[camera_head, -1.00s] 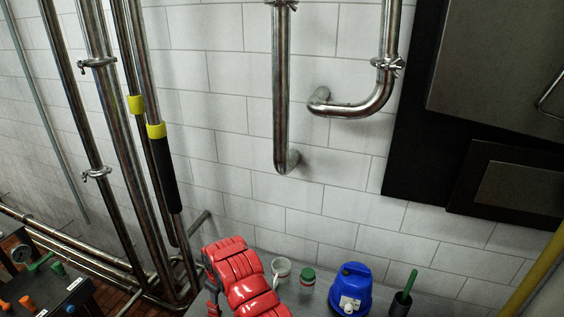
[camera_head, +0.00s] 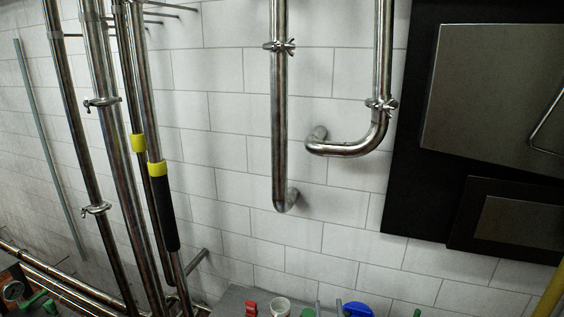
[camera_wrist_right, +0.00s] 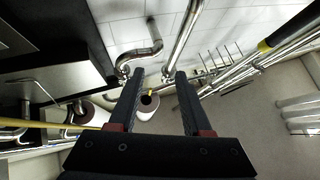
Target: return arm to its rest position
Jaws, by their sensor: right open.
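My left gripper is in no current view.
Steel pipes (camera_head: 279,120) run down the white tiled wall (camera_head: 235,150). Dark panels (camera_head: 420,200) are at right. A white cylinder (camera_wrist_right: 148,107) shows beyond my fingers.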

